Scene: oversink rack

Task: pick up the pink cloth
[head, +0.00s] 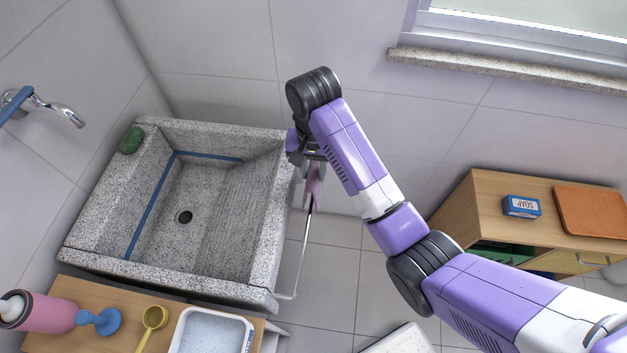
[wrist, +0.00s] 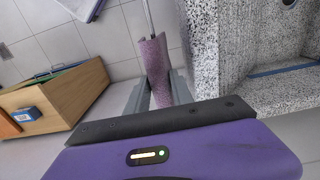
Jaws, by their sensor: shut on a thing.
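The pink cloth (wrist: 154,62) hangs over a thin metal rail at the right side of the stone sink. In the head view the cloth (head: 315,186) shows only as a narrow strip below my gripper. My gripper (wrist: 158,88) is shut on the cloth, with a grey finger on each side of its near end. In the head view my gripper (head: 310,165) is beside the sink's right wall, and its fingertips are mostly hidden by my arm.
The granite sink (head: 268,235) is close on the left of my gripper. The metal rail (head: 302,255) runs along its right side. A wooden cabinet (head: 470,205) with a soap box (head: 521,207) stands at right.

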